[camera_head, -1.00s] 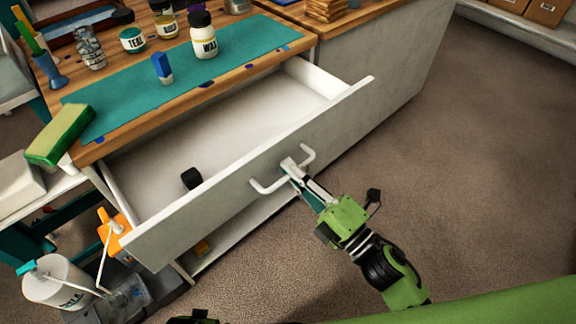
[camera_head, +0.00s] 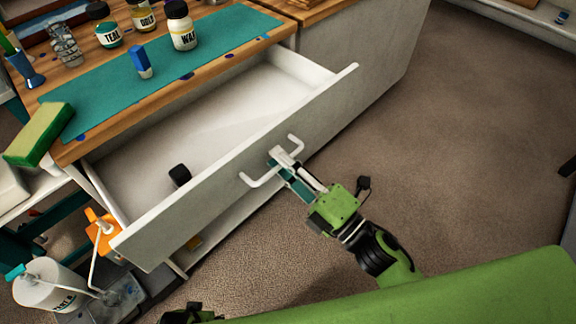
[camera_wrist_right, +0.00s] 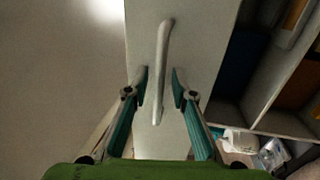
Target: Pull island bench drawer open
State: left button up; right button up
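The island bench drawer (camera_head: 225,163) is pulled well out, and its pale inside shows in the head view. A white bar handle (camera_head: 258,180) is on its front panel. My right gripper (camera_head: 283,163) is at the middle of this handle. In the right wrist view its two teal-padded fingers (camera_wrist_right: 160,88) stand apart on either side of the handle (camera_wrist_right: 163,55), with a gap on both sides. The gripper is open around the handle. A small black object (camera_head: 180,175) lies inside the drawer. The fingers of my left gripper do not show.
The wooden benchtop above holds a teal mat (camera_head: 110,93), a blue-and-white block (camera_head: 141,62), several jars and a green-yellow sponge (camera_head: 39,134). A white bottle (camera_head: 48,285) and an orange-topped item (camera_head: 101,232) stand at lower left.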

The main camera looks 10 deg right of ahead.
jog(key=v, duration=1.2)
dwell(0.3)
